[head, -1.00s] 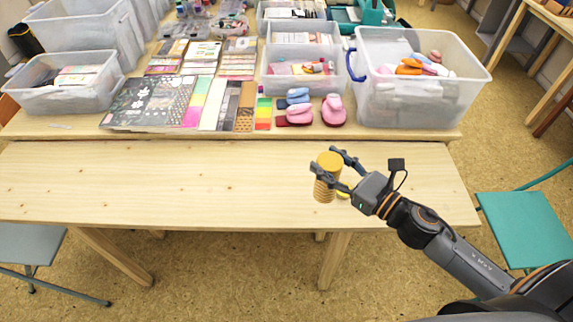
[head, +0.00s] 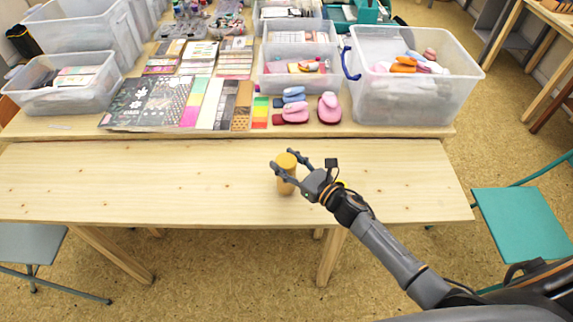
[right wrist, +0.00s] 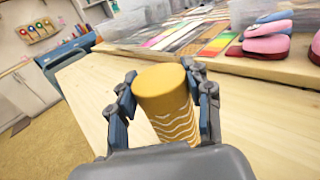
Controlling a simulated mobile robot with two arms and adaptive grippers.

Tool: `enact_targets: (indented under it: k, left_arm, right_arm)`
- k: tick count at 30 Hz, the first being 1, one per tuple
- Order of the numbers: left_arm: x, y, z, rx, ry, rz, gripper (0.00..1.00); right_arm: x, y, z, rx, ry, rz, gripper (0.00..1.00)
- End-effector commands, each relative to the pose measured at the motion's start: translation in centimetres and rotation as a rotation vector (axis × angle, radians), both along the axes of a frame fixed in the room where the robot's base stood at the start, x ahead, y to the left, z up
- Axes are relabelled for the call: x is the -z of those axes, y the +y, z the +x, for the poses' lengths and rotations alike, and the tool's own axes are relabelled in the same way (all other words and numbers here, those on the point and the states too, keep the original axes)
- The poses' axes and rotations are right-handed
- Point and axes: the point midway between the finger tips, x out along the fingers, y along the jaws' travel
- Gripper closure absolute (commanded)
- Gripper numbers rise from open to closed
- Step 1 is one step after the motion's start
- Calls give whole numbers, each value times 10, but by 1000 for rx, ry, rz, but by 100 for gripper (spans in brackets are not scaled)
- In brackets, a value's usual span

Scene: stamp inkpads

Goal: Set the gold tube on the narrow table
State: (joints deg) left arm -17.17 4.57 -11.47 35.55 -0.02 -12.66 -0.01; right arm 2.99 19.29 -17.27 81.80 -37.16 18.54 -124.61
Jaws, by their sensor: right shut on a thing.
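The gold tube (head: 286,178) is upright in my right gripper (head: 290,172), over the middle right of the narrow table (head: 150,185). In the right wrist view the tube (right wrist: 165,95) shows its plain gold top and wavy white lines on its side. The right gripper's fingers (right wrist: 160,105) are closed on both sides of it. The tube's lower end is close to the tabletop; whether it touches the wood I cannot tell. My left gripper is not in view.
Behind the narrow table, a wider table carries clear bins (head: 405,90), paper pads (head: 150,100), and pink and blue stampers (head: 330,108). The narrow table's left half is bare. A teal chair (head: 520,225) stands at the right, a grey one (head: 30,245) at the left.

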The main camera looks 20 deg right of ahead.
Motion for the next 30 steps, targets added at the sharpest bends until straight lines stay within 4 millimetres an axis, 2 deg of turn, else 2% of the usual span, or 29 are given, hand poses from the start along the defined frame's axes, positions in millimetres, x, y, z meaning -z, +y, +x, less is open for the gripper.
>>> enact_targets:
  k: [3, 15, 16, 18, 19, 30]
  left_arm:
    - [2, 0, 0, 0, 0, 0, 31]
    - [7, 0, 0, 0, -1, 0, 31]
    - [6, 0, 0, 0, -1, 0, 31]
    - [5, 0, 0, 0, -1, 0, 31]
    - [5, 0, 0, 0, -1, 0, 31]
    - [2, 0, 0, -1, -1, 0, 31]
  right_arm:
    - [10, 0, 0, 1, -2, 2, 100]
    - [14, 0, 0, 0, -3, 2, 100]
    - [14, 0, 0, 0, -3, 1, 46]
    - [13, 0, 0, 0, -2, 1, 32]
    - [13, 0, 0, 0, -2, 1, 27]
    - [10, 0, 0, 0, -2, 1, 27]
